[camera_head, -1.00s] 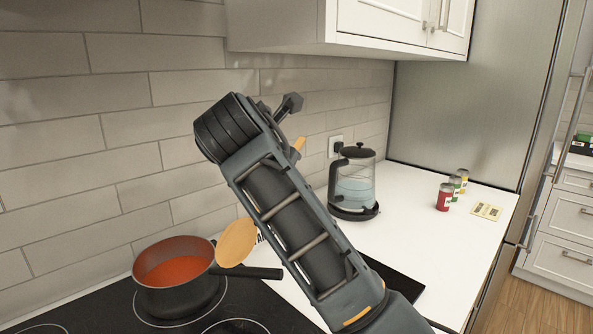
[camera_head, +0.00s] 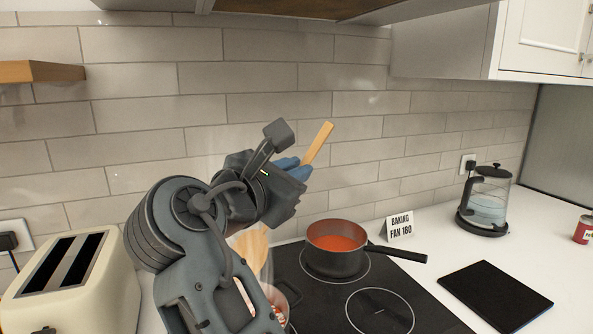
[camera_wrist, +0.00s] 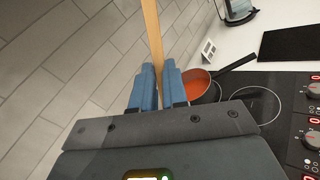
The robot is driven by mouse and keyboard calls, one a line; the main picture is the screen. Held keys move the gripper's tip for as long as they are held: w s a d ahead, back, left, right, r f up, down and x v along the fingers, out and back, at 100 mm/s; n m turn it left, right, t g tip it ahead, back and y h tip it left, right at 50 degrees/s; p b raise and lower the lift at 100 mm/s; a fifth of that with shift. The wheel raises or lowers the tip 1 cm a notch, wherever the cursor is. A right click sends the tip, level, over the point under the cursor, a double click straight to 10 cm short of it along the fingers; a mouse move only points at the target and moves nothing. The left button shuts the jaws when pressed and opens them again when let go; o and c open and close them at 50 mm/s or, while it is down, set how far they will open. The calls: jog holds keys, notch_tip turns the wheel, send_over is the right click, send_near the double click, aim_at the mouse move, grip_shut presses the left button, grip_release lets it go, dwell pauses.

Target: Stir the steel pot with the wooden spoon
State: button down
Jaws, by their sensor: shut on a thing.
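My gripper (camera_head: 293,170) has blue fingers, shut on the wooden spoon (camera_head: 318,144). The spoon's handle slants up to the right, and its broad bowl (camera_head: 252,248) hangs below, partly behind my arm. In the wrist view the handle (camera_wrist: 153,35) stands between the fingers (camera_wrist: 160,85). A dark saucepan (camera_head: 322,264) of red soup stands to the right on the hob, also in the wrist view (camera_wrist: 214,90).
A cream toaster (camera_head: 85,300) is at the left. A "Baking fan 180" sign (camera_head: 400,228) stands behind the saucepan's handle. A kettle (camera_head: 487,205) and a black board (camera_head: 495,295) lie to the right. A wooden shelf (camera_head: 40,71) juts out at upper left.

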jog(key=shift+d+f+b, duration=2.15)
jog(key=shift+f+b, duration=0.65)
jog(key=shift+b, duration=0.85)
jog(key=s+a+f+b, duration=0.1)
jog(key=a+f, duration=0.4)
jog(key=f, duration=0.3)
jog(key=shift+a+f, duration=0.2)
jog(key=shift+a, duration=0.1)
